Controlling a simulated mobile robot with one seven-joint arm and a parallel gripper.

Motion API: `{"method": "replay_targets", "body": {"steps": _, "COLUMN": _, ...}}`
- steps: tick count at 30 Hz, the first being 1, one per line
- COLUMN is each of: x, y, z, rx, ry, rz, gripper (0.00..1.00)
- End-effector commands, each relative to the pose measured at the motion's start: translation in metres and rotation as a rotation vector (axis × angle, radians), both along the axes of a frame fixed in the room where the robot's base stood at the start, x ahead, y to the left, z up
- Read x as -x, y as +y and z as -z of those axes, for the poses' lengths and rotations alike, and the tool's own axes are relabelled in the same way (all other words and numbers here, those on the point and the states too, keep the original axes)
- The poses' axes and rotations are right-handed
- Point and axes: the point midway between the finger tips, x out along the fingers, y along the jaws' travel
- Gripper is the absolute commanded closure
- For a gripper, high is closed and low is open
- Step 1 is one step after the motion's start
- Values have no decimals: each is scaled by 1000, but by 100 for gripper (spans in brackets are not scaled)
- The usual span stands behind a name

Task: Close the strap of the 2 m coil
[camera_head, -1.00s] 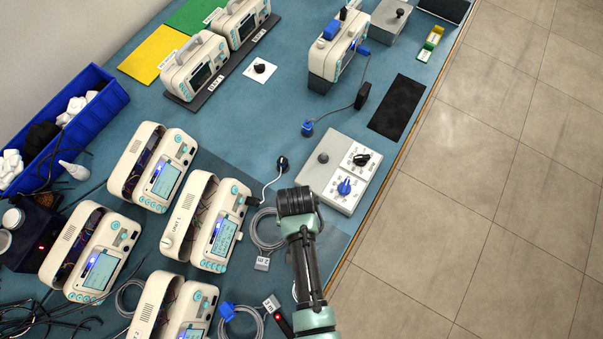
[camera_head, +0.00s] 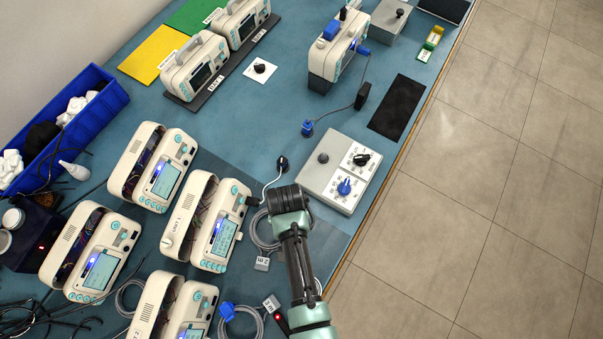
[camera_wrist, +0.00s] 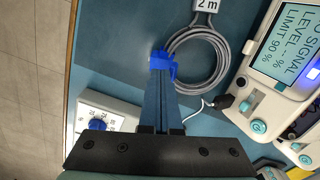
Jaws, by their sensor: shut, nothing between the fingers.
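The 2 m coil (camera_wrist: 213,48) is a grey cable wound in loops on the blue bench, with a white "2 m" tag (camera_wrist: 206,5). In the head view the coil (camera_head: 258,238) shows partly, just left of my wrist, with its tag (camera_head: 262,264) below. A bright blue strap (camera_wrist: 161,60) sits at the coil's left side in the wrist view; whether it is fastened is unclear. My gripper (camera_wrist: 161,76) is shut and empty, its fingertips at the strap and overlapping its lower part in view. In the head view the fingertips are hidden by my wrist.
A grey box with a blue knob (camera_head: 344,187) stands right of my wrist. The unit 1 monitor (camera_head: 217,240) stands close left of the coil, with a black plug (camera_head: 252,201) at its side. A 3 m coil (camera_head: 240,320) with a blue strap lies nearer the front.

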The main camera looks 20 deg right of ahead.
Motion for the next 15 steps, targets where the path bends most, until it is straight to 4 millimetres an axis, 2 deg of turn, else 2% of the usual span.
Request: {"method": "replay_targets", "body": {"steps": 15, "x": -6, "y": 8, "z": 3, "rx": 0, "ry": -1, "rz": -2, "gripper": 100}}
